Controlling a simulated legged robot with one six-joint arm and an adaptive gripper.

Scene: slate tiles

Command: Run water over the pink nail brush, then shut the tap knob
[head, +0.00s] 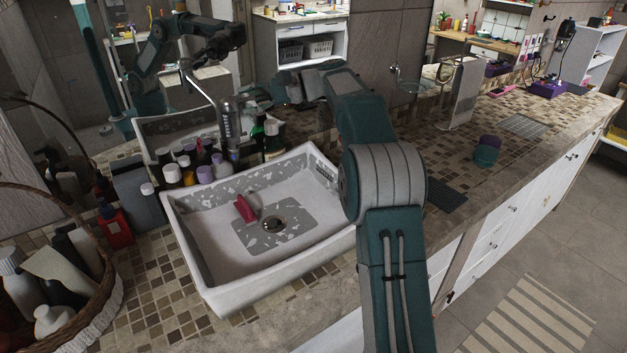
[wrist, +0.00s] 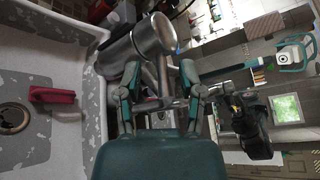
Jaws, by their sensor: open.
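The pink nail brush (head: 245,209) lies in the white sink (head: 190,245), left of the drain; the wrist view shows the brush (wrist: 52,95) too. The silver tap (head: 229,125) stands at the sink's back edge and fills the upper middle of the wrist view (wrist: 150,38). I see no clear stream of water. My gripper (head: 256,98) is at the tap, partly hidden by my arm. In the wrist view my gripper's (wrist: 163,82) fingers are apart, with a slim metal part of the tap, perhaps the knob (wrist: 164,85), between them. Contact cannot be told.
Several bottles (head: 187,165) crowd behind the sink's left part. A wicker basket (head: 95,315) of bottles stands at the left. A dark green and purple cup-like object (head: 487,151) stands on the tiled counter to the right. A mirror behind the counter reflects my arm.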

